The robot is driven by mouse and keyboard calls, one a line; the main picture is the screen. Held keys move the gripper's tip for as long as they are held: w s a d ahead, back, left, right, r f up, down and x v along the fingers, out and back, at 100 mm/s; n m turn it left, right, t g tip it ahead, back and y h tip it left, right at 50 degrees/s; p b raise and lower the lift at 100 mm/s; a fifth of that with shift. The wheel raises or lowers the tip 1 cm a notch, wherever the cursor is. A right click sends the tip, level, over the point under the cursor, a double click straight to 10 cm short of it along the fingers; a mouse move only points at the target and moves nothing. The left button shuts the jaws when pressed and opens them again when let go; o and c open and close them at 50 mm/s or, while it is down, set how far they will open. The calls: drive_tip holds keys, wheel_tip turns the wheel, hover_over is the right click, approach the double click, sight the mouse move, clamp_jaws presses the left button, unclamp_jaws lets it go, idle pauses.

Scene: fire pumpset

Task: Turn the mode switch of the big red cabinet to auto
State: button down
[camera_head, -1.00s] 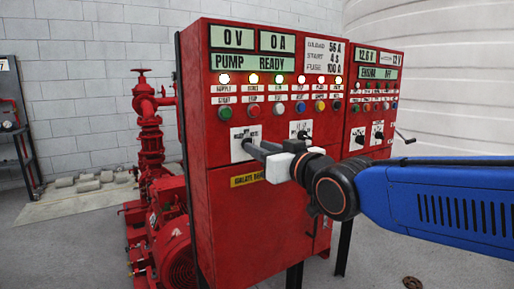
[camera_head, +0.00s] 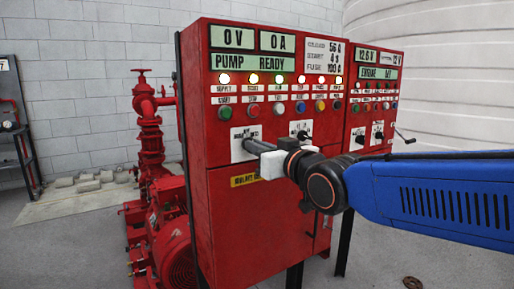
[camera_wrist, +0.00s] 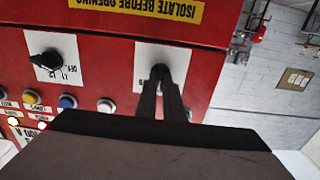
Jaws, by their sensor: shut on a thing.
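The big red cabinet (camera_head: 225,215) stands in the middle of the head view. My gripper (camera_head: 249,145) reaches in from the right, its fingertips at the left white switch plate (camera_head: 238,133). In the wrist view, which shows the cabinet upside down, my gripper (camera_wrist: 163,75) is shut on the switch knob at its white plate (camera_wrist: 146,57). The fingers hide the knob and most of its markings, so its setting cannot be read. A second black switch (camera_wrist: 46,62) is on a neighbouring plate, apart from the fingers.
Coloured push buttons (camera_head: 264,109) and lit lamps sit above the switches. A smaller red cabinet (camera_head: 371,100) adjoins on the right. Red pump piping (camera_head: 150,140) stands at left. A yellow "isolate before opening" label (camera_wrist: 140,8) is close to the fingers.

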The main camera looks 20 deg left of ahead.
drive_tip(key=shift+m, duration=0.4)
drive_tip(key=shift+w+d+f+m, duration=0.1)
drive_tip(key=shift+m, duration=3.9)
drive_tip(key=c, duration=1.9)
unclamp_jaws()
drive_tip(key=shift+o, duration=0.2)
drive_tip(key=v, duration=1.7)
